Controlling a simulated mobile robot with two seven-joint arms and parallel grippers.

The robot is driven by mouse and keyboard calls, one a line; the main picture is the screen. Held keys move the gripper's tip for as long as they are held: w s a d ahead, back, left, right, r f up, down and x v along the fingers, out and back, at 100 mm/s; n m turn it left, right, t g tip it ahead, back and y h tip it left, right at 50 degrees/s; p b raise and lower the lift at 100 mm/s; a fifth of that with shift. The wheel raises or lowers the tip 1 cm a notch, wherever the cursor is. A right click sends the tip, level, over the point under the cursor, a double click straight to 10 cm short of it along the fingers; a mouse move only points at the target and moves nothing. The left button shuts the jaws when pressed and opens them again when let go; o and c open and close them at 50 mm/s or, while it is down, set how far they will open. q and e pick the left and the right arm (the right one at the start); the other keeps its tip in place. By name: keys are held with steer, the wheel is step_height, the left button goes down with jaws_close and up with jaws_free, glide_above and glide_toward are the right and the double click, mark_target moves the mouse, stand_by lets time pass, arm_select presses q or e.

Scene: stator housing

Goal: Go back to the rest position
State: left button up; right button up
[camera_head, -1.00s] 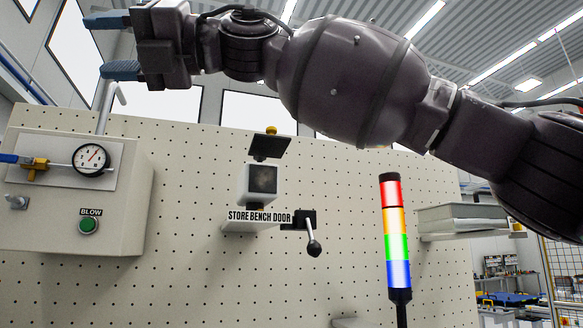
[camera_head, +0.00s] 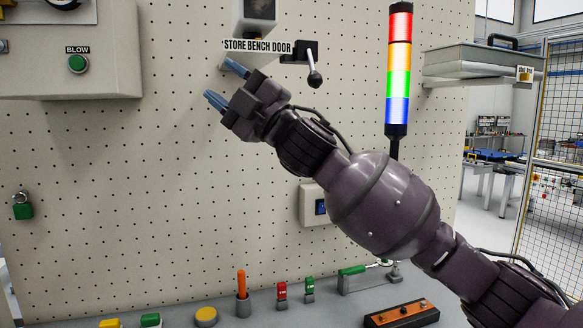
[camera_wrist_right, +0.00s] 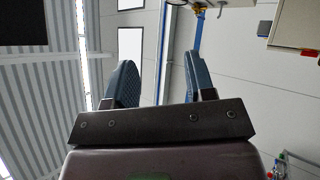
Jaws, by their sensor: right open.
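My right gripper (camera_head: 226,84) is open and empty in the head view, its two blue fingers apart and pointing up and left. It is in front of the pegboard, below and left of the STORE BENCH DOOR label (camera_head: 257,47). My right arm comes in from the lower right. In the right wrist view both blue fingers of the right gripper (camera_wrist_right: 160,85) stand apart with nothing between them. My left gripper is not in view.
The perforated board (camera_head: 180,200) fills the background. A light tower (camera_head: 399,70) and a black lever handle (camera_head: 314,75) are near the arm.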

steer(key=w+d+f+m+t+h, duration=0.1)
steer(key=d+f+m+t+h, duration=0.2)
steer(key=d+f+m+h, duration=0.75)
steer(key=d+f+m+t+h, duration=0.1)
steer(key=d+f+m+t, duration=0.3)
steer(key=f, duration=1.3)
steer(key=w+d+f+m+t+h, duration=0.15)
steer(key=d+f+m+h, duration=0.35)
steer(key=d+f+m, duration=0.6)
steer(key=s+d+f+g+h, duration=0.1)
steer(key=s+d+f+h, duration=0.15)
steer(key=s+f, duration=0.35)
steer(key=s+d+f+m+g+h, duration=0.1)
steer(key=s+d+f, duration=0.2)
steer(key=f, duration=0.5)
steer(key=s+d+f+g+h, duration=0.1)
steer(key=s+d+f, duration=0.2)
steer(key=s+f, duration=0.35)
steer(key=s+d+f+m+g+h, duration=0.2)
steer(key=s+d+f+g, duration=0.1)
steer(key=s+f, duration=1)
steer(key=shift+s+d, duration=0.4)
steer(key=shift+s, duration=0.1)
